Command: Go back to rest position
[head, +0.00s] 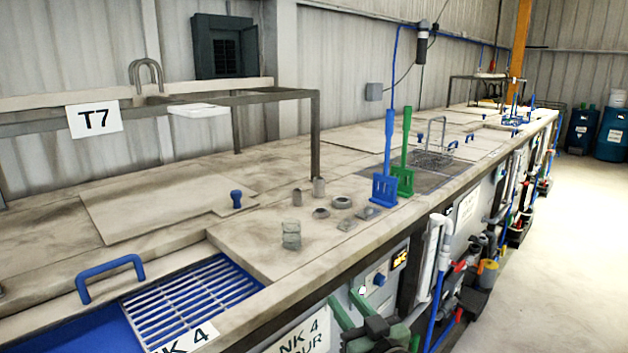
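My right gripper (344,297) shows low in the head view, in front of the long bench's front panel. Its two green fingers point up and to the left, with a gap between them. I see nothing held in the gap. It is apart from the small parts on the bench top. My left gripper is not in view.
The long bench (240,232) carries several small grey metal parts (291,241), a blue paddle (384,188), a green paddle (403,180) and a wire basket (433,158). A blue-handled grate (190,300) is at front left. Pipes and valves line the bench front. The floor (570,240) at right is clear.

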